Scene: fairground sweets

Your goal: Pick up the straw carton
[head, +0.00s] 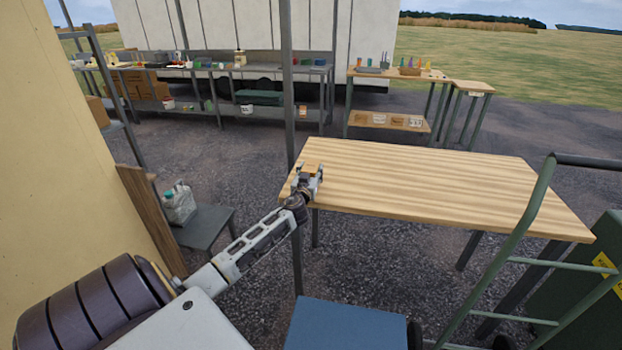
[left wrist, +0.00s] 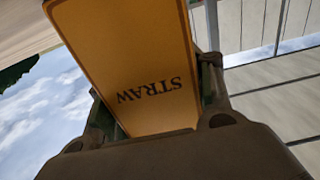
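The straw carton is an orange-yellow box with the dark word STRAW on its face; it fills the middle of the left wrist view (left wrist: 135,55). In the head view only a small orange part of it shows (head: 311,168), at the left end of the wooden table (head: 430,185). My left gripper (head: 312,176) is around the carton, with a finger along each side in the left wrist view, and looks shut on it. Whether the carton touches the tabletop cannot be told. My right gripper is not in view.
The rest of the tabletop is bare. A dark grey post (head: 287,90) rises just behind my left gripper. A green tubular frame (head: 505,250) stands at the right. A low stool (head: 205,225) and a jug (head: 179,203) are at the left. Stocked shelves (head: 260,105) stand at the back.

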